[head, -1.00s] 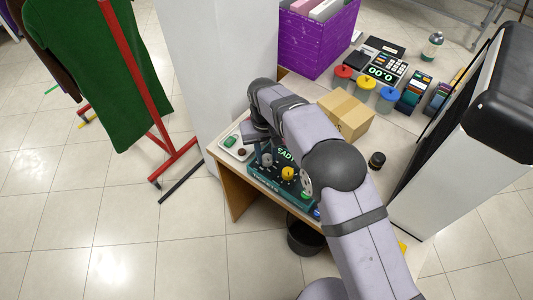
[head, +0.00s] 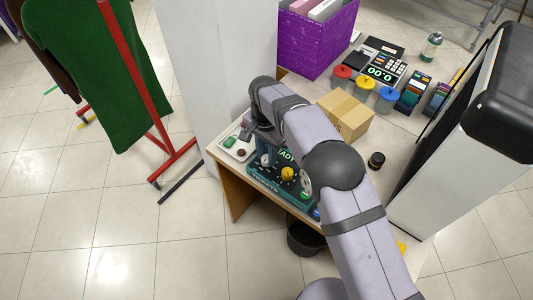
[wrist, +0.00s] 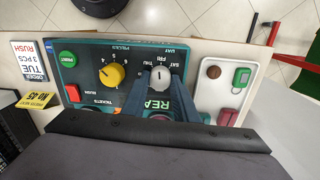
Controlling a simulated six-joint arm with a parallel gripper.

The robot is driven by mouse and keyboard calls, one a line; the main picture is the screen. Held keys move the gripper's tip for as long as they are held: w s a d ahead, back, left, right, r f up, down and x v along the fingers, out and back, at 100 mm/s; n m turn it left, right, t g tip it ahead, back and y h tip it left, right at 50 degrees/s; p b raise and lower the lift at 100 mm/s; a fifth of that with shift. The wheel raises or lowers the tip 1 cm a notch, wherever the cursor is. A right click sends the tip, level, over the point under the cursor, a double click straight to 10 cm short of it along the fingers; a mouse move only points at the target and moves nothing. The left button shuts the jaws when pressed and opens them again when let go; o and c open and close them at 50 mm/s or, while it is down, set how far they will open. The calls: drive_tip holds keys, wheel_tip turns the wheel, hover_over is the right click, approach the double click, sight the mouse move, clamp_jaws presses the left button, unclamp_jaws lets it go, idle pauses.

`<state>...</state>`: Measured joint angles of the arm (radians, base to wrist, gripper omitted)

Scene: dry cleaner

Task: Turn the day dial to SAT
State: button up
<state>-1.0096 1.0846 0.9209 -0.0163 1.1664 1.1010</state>
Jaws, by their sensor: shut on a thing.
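The day dial (wrist: 160,77) is a grey knob with a white mark on the teal control panel (wrist: 95,50). Labels THU, FRI and SAT show around its far side in the wrist view; the mark points roughly toward FRI. My gripper (wrist: 161,84) has its two fingers on either side of the dial and is shut on it. The fingers hide the dial's sides and the labels near them. In the head view my arm covers part of the panel, and the dial (head: 266,160) shows below my wrist.
A yellow dial (wrist: 110,73) sits beside the day dial. A green button (wrist: 67,59) and a red button (wrist: 73,93) are farther left. A white tray (wrist: 207,95) with small items is right of the panel. A cardboard box (head: 346,116) stands behind my arm.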

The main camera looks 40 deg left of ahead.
sight(267, 157)
drive_tip(key=m, duration=0.4)
drive_tip(key=shift+w+r+m, duration=0.1)
drive_tip(key=shift+m, duration=2.8)
drive_tip(key=o, duration=1.1)
drive_tip(key=shift+c, duration=0.2)
drive_tip(key=shift+r+b, duration=0.85)
drive_tip(key=shift+r, duration=2.8)
